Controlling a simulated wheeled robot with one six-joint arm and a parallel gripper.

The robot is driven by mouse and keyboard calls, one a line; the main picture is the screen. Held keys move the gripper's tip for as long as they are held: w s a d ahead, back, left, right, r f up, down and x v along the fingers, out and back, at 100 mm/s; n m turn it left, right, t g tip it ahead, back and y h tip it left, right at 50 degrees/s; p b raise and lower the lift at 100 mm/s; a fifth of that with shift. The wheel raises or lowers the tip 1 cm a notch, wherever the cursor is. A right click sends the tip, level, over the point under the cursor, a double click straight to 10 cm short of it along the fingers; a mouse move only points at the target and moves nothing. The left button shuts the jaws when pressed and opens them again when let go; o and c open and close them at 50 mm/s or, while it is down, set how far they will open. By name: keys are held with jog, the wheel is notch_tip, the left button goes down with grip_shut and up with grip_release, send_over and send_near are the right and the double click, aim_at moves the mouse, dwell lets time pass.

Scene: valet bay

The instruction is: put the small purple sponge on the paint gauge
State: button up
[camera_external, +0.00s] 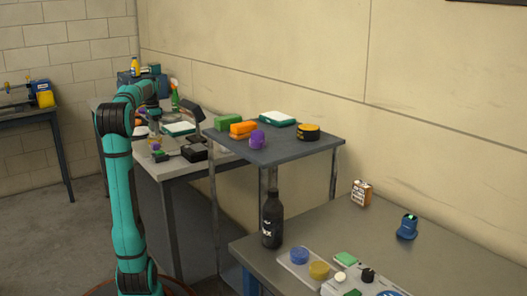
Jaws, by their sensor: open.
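A very small purple item (155,146) lies on the far light-topped table, below my gripper (153,112); it may be the small purple sponge. A larger rounded purple piece (257,140) stands at the front of the dark raised shelf. I cannot tell for certain which one is the sponge. A small dark device with a green part (165,155) lies beside the small purple item; it may be the paint gauge, but it is too small to be sure. My gripper hangs over the far table, open, with its fingertips partly hidden and nothing visible in it.
The raised shelf (290,152) holds green and orange blocks, a white-and-green box and a black-and-yellow tin (308,132). A black box (194,151) lies on the far table (180,170). A black bottle (272,220) stands on the near bench (330,225), whose middle is clear.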

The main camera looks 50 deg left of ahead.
jog(key=shift+r, duration=2.1)
jog(key=shift+c, duration=0.3)
notch_tip(320, 180, up, 5)
send_over(157, 143)
jog(key=f, duration=1.7)
jog(key=shift+a+f, duration=0.15)
jog(key=shift+a, duration=0.15)
jog(key=c, duration=0.7)
